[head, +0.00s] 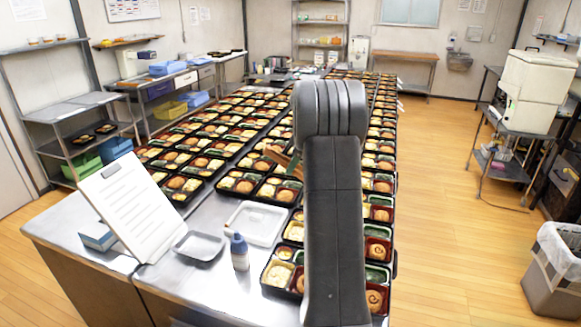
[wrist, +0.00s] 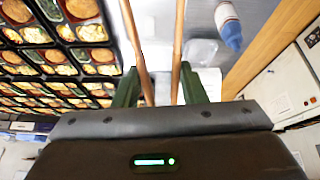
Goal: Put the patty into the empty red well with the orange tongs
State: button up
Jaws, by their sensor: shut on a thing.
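My gripper (wrist: 159,86) has dark green fingers and is shut on the brown-orange tongs (wrist: 137,50). The two tong arms stand apart and run out of the top of the wrist view, so their tips are hidden there. The tongs also show in the head view (head: 276,157), just left of my dark arm, above the bento trays. Round brown patties sit in many trays, such as one patty (head: 285,195) left of my arm. Near trays (head: 271,284) have red wells partly behind my arm. I cannot make out an empty red well.
An empty white tray (head: 232,234), a grey tray (head: 183,246), a blue-capped bottle (head: 240,258) and a leaning clipboard (head: 100,190) stand on the steel table (head: 205,290). Bento trays fill rows behind. The floor at right is clear up to a bin (head: 552,285).

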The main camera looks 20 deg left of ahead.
notch_tip(320, 180, down, 17)
jog(key=b, duration=1.2)
jog(key=shift+f, duration=0.25)
dwell(0.3)
jog(key=shift+f+b, duration=0.45)
jog(key=shift+b, duration=0.05)
jog(key=shift+c, duration=0.3)
grip_shut()
jog(key=o, duration=0.8)
grip_release()
jog(key=shift+r, duration=0.15)
